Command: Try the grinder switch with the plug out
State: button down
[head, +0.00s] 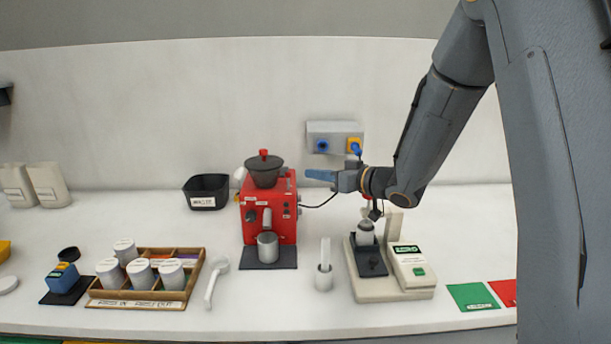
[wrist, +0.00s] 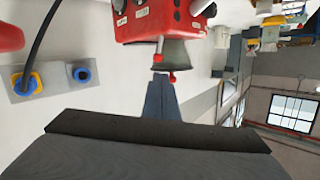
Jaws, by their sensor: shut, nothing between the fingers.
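The red grinder (head: 284,222) stands on the counter with a dark hopper (head: 265,176) on top. Its side, seen upside down in the wrist view (wrist: 160,22), carries small labels and dark round controls; I cannot tell which is the switch or how it is set. The wall socket box (head: 333,128) has a blue socket and a yellow one (wrist: 18,84). A dark cable (wrist: 42,38) ends at a blue plug at the yellow socket and seems seated there. My gripper (head: 308,174) is shut and empty, in the air right of the hopper, apart from the grinder.
A scale-like cream machine (head: 405,288) stands below my arm. A black waste bin (head: 207,190) is left of the grinder, and a wooden tray (head: 136,303) with several white canisters is further left.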

jog(key=b+v, duration=0.1)
jog(key=v, duration=0.6)
jog(key=shift+w+r+b, duration=0.25)
jog(key=shift+r+b, duration=0.05)
jog(key=shift+r, duration=0.1)
jog(key=shift+d, duration=0.15)
